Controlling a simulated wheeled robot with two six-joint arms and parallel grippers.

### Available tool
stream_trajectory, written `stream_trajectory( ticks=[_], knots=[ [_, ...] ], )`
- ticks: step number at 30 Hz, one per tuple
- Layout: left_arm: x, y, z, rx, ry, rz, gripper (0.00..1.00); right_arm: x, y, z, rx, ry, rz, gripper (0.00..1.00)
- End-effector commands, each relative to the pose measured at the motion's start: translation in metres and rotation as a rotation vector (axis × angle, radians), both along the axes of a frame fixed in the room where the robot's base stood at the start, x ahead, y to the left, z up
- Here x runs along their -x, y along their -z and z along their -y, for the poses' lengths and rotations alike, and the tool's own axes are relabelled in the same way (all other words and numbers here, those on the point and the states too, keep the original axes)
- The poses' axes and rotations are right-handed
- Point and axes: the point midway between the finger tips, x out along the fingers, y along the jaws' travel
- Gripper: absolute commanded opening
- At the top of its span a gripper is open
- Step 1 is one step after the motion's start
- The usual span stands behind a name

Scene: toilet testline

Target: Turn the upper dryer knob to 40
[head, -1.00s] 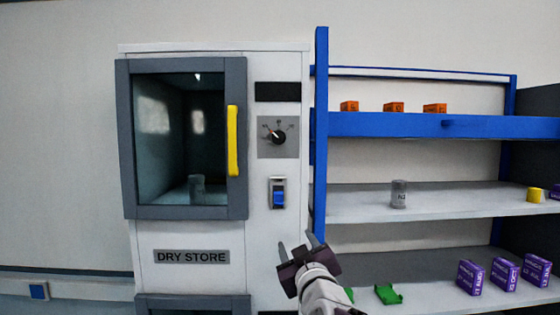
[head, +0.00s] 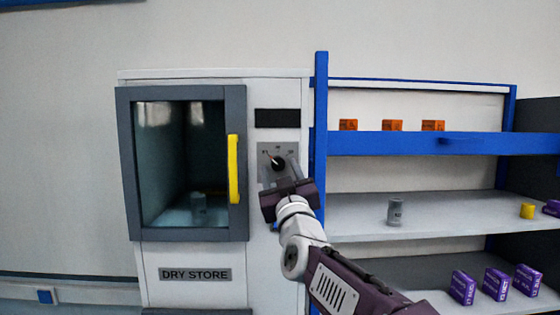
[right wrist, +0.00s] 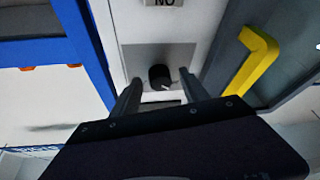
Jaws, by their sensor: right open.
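The upper dryer knob (head: 278,162) is a black dial on a grey plate on the dryer's white front panel. Its pointer leans to the upper left in the head view; the scale numbers are too small to read. In the right wrist view the knob (right wrist: 160,75) lies between the two fingers. My right gripper (head: 281,170) is open in front of the knob, with a gap on each side and no visible grip. It partly covers the lower plate in the head view. My left gripper is not in view.
The dryer's yellow door handle (head: 233,169) stands left of the knob and is close in the right wrist view (right wrist: 249,62). A blue shelf post (head: 320,120) stands close on the right. A dark display (head: 277,118) is above the knob.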

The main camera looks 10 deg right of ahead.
Motion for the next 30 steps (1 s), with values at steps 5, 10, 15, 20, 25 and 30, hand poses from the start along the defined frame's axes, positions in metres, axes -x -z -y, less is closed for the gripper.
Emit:
stream_trajectory(
  ticks=[5, 10, 15, 20, 25, 30],
  knots=[
    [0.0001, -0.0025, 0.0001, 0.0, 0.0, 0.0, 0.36, -0.0047, -0.0015, 0.0003, 0.001, 0.0, 0.001, 0.53],
    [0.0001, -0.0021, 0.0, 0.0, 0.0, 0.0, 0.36, -0.0043, -0.001, 0.0003, 0.0, 0.0, 0.001, 0.41],
    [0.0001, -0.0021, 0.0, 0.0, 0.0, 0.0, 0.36, -0.0043, -0.001, 0.0003, 0.0, 0.0, 0.0, 0.0],
    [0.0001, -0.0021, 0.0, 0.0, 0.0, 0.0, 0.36, -0.0043, -0.0008, 0.0001, -0.005, 0.0, 0.001, 0.0],
    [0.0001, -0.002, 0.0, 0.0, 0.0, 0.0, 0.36, -0.0047, 0.0, -0.0008, -0.047, 0.0, 0.006, 0.0],
    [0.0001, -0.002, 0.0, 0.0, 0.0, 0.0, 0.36, -0.0052, 0.0006, -0.0025, -0.147, -0.001, 0.022, 0.0]
  ],
)
